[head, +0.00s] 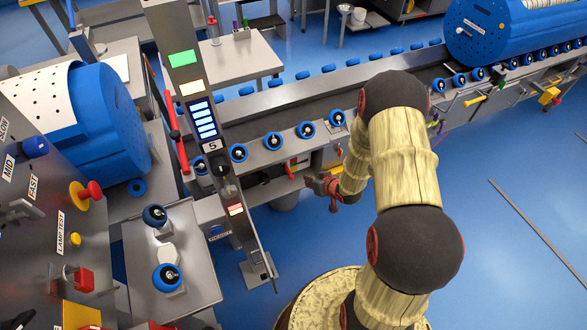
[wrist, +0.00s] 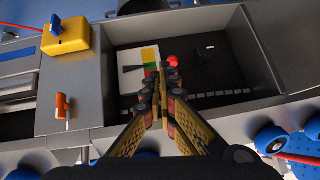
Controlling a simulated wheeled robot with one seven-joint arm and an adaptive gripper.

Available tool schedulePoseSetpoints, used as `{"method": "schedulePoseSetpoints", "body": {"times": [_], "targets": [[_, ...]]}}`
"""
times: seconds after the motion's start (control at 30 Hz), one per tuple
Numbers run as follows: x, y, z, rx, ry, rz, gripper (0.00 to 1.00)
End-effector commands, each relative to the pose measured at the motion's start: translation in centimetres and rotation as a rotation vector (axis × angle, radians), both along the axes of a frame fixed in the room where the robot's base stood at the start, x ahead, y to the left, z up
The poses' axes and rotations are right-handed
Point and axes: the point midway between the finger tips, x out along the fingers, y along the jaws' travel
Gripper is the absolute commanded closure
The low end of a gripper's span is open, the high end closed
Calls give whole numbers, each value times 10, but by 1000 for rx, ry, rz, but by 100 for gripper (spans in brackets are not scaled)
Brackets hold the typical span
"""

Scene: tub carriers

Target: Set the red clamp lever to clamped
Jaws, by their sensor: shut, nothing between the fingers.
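A red ball knob (wrist: 172,61), perhaps the end of the red clamp lever, shows just past my fingertips in the wrist view. It sits by a white plate (wrist: 131,60) with yellow and green patches and a dark wedge, inside a dark recess. My fingers hide part of the plate and whatever joins the knob, so I cannot read its setting. My gripper (wrist: 160,78) is shut and empty, pointing into the recess; contact with the knob cannot be told. In the head view my gripper (head: 328,187) is at the conveyor's near side, right of a small red handle (head: 289,170).
In the wrist view, an orange lever (wrist: 62,108) and a yellow box with a blue lever (wrist: 65,37) stand left of the recess. The grey recess rim (wrist: 235,107) surrounds the opening. In the head view, a tall post (head: 215,140) stands left of my arm. Blue floor (head: 490,240) is open at right.

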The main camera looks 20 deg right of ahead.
Motion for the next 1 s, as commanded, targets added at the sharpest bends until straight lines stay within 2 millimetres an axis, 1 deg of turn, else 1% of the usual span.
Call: {"method": "schedulePoseSetpoints", "body": {"times": [0.03,0.1,0.2,0.57,0.67,0.77,1.0], "targets": [[8,3,8,14,-40,5,100],[15,7,17,32,-82,9,100],[21,9,25,49,-117,5,100],[23,9,27,59,-122,-4,100],[26,10,24,58,-122,-3,100],[34,11,17,57,-123,-2,100],[66,18,-10,57,-122,-2,100]]}}
